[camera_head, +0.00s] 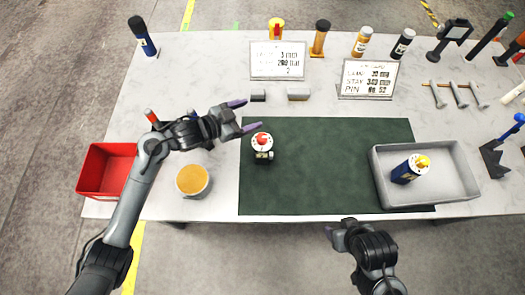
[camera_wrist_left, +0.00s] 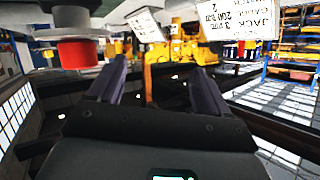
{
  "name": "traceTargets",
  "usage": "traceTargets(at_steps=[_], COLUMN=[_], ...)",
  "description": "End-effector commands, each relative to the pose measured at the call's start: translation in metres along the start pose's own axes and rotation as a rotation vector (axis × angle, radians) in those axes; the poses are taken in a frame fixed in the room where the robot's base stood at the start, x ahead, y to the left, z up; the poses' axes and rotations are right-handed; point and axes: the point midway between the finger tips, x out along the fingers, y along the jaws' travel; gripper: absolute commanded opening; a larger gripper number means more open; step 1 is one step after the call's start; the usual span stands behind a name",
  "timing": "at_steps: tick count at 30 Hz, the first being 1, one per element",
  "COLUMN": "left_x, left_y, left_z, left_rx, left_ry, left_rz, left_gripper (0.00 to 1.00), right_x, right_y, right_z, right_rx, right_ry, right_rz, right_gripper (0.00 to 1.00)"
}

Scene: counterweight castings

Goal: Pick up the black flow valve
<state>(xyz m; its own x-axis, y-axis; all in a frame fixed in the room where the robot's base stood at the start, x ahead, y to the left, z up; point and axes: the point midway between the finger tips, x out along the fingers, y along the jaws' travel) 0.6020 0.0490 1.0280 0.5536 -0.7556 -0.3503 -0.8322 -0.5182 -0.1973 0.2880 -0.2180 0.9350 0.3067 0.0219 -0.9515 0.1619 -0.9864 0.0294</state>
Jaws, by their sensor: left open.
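A small fitting with a red knob on a pale round dial (camera_head: 262,142) stands on the green mat; a pale metal part shows at its front. I cannot tell whether it is the black flow valve, as its body is mostly hidden from above. My left gripper (camera_head: 245,115) is open and empty, its fingers apart just behind and left of the fitting, not around it. In the left wrist view a red knob (camera_wrist_left: 78,52) under a pale disc shows left of the open fingers (camera_wrist_left: 158,86). My right gripper (camera_head: 335,230) is at the front table edge, its fingers unclear.
The green mat (camera_head: 320,185) is mostly clear. A grey bin (camera_head: 460,185) holding a dark blue yellow-topped item stands at right. An orange-topped tub (camera_head: 192,180) and red bin (camera_head: 95,180) stand at left.

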Motion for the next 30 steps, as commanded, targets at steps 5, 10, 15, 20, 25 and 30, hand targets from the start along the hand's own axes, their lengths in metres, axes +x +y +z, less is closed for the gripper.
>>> traceTargets(at_steps=[5,10,15,20,25,30], left_x=[-0.004,-0.023,-0.041,-0.040,-0.023,-0.006], left_y=[-0.013,0.011,0.029,0.039,0.053,0.065], left_z=[-0.010,0.042,0.078,0.086,0.084,0.084], left_rx=[0.049,0.051,0.046,0.041,0.041,0.042], left_ry=[0.075,0.055,0.036,0.034,0.035,0.035], left_rz=[0.249,0.483,0.599,0.630,0.633,0.631], left_gripper=[0.79,0.79,0.79,0.79,0.79,0.79], right_x=[0.012,0.029,0.035,0.036,0.034,0.034], right_y=[0.000,0.001,0.001,0.001,0.001,0.000], right_z=[0.004,0.010,0.012,0.013,0.012,0.012], right_rx=[-0.002,-0.007,-0.009,-0.009,-0.008,-0.006], right_ry=[-0.001,-0.001,-0.002,-0.004,-0.003,-0.002], right_rz=[0.002,0.005,0.007,0.006,0.005,0.004], right_gripper=[0.59,0.59,0.59,0.59,0.59,0.59])
